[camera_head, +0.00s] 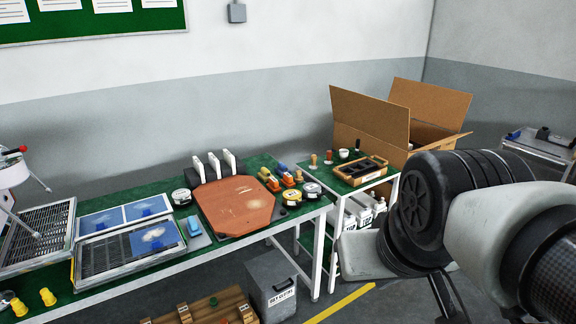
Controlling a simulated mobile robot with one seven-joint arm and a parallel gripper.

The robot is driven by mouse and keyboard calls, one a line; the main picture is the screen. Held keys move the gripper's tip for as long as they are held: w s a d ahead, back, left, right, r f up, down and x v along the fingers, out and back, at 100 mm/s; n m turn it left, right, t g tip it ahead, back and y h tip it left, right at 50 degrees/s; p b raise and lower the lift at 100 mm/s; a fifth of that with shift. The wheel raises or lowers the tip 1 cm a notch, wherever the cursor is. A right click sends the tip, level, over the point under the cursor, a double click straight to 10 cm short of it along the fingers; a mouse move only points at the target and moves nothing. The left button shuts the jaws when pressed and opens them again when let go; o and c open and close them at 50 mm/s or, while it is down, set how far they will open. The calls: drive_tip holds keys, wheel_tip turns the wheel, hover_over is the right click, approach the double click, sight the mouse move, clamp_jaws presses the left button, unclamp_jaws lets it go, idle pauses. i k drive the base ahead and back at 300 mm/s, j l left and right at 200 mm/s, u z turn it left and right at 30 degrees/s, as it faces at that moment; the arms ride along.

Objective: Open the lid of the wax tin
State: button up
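Several small round tins stand on the green bench. One with a pale top and dark side (181,196) is left of the orange-brown board. A yellow tin (292,200) and a pale-topped tin (312,189) sit close together at the board's right side. Their labels are too small to read, so I cannot tell which is the wax tin or make out a raised lid. My arm (500,230) fills the right of the view, well apart from the tins. My gripper is not clearly visible in this frame.
The octagonal board (236,203) takes up the bench's right part, with white upright items (213,165) behind it. Orange and blue tools (287,178) lie near the tins. A side table (345,186) holds a wooden tray (361,171); an open cardboard box (370,118) stands behind.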

sight(289, 194)
drive_tip(key=i+l+z, duration=0.1)
drive_tip(key=i+z, duration=0.25)
drive_tip(key=i, duration=0.5)
drive_tip(key=i+j+z, duration=0.1)
drive_tip(key=i+z, duration=0.25)
drive_tip(key=i, duration=0.5)
